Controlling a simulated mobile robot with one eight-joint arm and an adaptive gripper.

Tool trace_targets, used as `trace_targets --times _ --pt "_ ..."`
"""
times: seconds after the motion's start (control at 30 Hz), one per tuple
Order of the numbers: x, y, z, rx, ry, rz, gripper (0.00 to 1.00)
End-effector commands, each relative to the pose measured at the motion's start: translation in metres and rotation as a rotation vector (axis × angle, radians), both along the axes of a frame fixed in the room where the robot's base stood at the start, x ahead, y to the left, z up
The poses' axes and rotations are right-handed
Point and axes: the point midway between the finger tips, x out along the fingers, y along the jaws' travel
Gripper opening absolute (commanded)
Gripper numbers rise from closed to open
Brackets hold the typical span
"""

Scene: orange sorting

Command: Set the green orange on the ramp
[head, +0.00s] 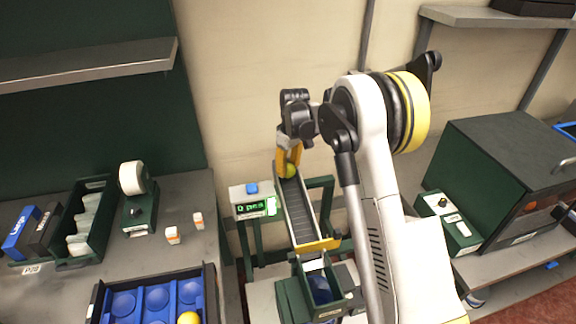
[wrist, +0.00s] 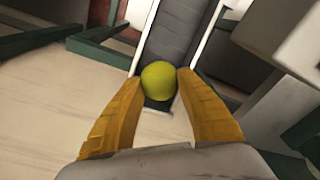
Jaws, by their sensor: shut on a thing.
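The green orange (head: 290,171) is yellow-green and sits between the yellow fingers of my gripper (head: 289,160), at the upper end of the ramp (head: 300,212). In the wrist view the orange (wrist: 158,81) lies between the two fingertips (wrist: 158,84), over the near end of the grey ramp bed (wrist: 172,38). My gripper is shut on it. I cannot tell whether the orange touches the ramp surface.
A counter box (head: 252,201) with a green display stands left of the ramp. A blue-lined tray (head: 97,296) with an orange (head: 188,318) is at the lower left. A green bin (head: 293,301) stands at the ramp's lower end. A dark green box (head: 505,165) is at right.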

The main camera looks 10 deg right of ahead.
Motion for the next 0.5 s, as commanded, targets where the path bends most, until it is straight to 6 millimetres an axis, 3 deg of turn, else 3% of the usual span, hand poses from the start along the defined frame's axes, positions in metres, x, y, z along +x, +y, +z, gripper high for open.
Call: trace_targets --times 0.37,0.4,0.47,0.5 --pt "0.0 0.0 0.0 0.0 0.0 0.0 0.11" --pt "0.0 0.0 0.0 0.0 0.0 0.0 0.49" --pt "0.0 0.0 0.0 0.0 0.0 0.0 0.64" --pt "0.0 0.0 0.0 0.0 0.0 0.0 0.64"
